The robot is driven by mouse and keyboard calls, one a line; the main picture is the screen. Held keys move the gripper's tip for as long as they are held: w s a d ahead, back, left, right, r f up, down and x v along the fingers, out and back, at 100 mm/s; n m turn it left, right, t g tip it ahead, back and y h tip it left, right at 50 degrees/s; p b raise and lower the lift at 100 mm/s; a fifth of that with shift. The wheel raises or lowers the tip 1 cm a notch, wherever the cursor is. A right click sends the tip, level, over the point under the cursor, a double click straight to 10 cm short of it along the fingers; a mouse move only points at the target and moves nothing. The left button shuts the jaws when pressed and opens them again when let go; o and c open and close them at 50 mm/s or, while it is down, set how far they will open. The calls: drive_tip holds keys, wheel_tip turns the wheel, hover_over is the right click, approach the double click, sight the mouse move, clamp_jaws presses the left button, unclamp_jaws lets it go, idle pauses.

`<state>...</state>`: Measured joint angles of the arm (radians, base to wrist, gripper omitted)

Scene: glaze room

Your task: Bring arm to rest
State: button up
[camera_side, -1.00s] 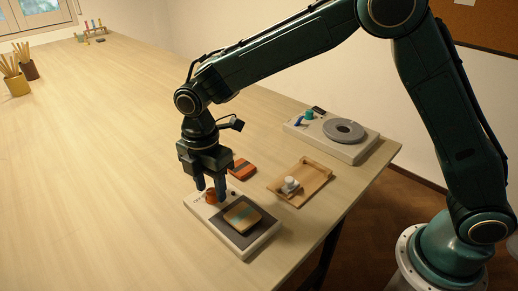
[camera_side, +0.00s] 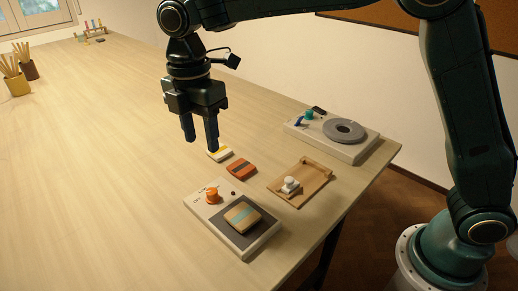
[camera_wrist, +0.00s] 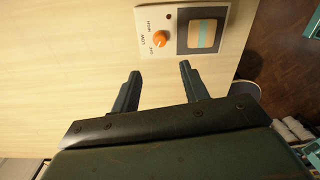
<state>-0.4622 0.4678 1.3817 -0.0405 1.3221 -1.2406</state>
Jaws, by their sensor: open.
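My gripper (camera_side: 201,146) is open and empty, held in the air above the table, up and behind the hot plate in the side view. In the wrist view its two fingers (camera_wrist: 158,83) stand apart with only bare table between them. The table (camera_side: 95,140) is pale wood. The white device (camera_side: 222,228) with an orange knob (camera_side: 212,196) and a dark plate carries a tan tile with a teal stripe (camera_side: 242,215). In the wrist view the orange knob (camera_wrist: 159,39) sits beside the labels OFF, LOW and HIGH.
A wooden tray (camera_side: 312,192) holds a white knobbed object (camera_side: 290,185). An orange striped tile (camera_side: 241,169) and a yellow-white tile (camera_side: 220,154) lie near my gripper. Another device (camera_side: 362,145) with a round grey plate stands at the back right. The left table is largely clear.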

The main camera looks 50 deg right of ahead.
drive_tip(key=shift+r, duration=0.25)
drive_tip(key=s+d+r+m+t, duration=0.2)
drive_tip(key=s+d+r+m, duration=0.25)
drive_tip(key=s+d, duration=0.2)
drive_tip(key=s+d+r+m+t, duration=0.1)
drive_tip(key=s+d+r+m, duration=0.2)
drive_tip(key=s+d+m, duration=0.4)
drive_tip(key=s+d+f+m+t, duration=0.3)
drive_tip(key=s+d+f+m, duration=0.2)
drive_tip(key=s+d+m, duration=0.3)
drive_tip(key=s+d, duration=0.1)
drive_tip(key=s, duration=0.3)
drive_tip(key=shift+s, duration=0.3)
